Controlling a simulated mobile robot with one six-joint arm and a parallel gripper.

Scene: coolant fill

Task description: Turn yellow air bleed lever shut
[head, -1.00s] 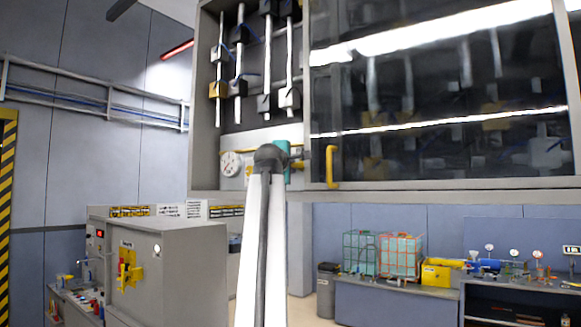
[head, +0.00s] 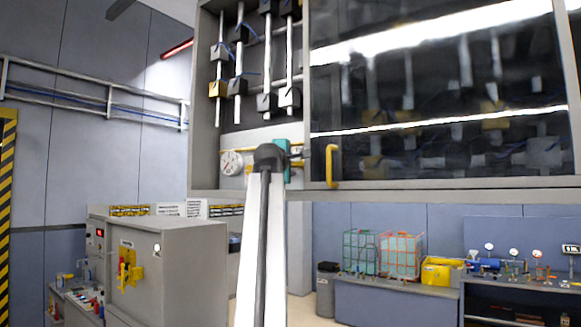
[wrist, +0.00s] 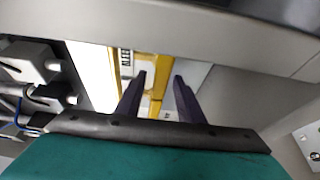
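My gripper (wrist: 160,77) is in the lower part of the open cabinet. In the wrist view its two dark fingers stand apart. A yellow bar (wrist: 153,66) shows between and beyond the fingertips, running up toward the cabinet edge; whether it is the bleed lever or a pipe I cannot tell. I see no clear contact between the fingers and it. In the head view my dark wrist and the teal gripper body (head: 283,152) hide most of this spot, and the lever cannot be made out there.
A round gauge (head: 231,163) sits left of my wrist. A dark glass door with a yellow handle (head: 332,166) covers the cabinet's right side. The cabinet's bottom edge (head: 420,189) runs close by my arm. Grey valve blocks (wrist: 35,65) show left in the wrist view.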

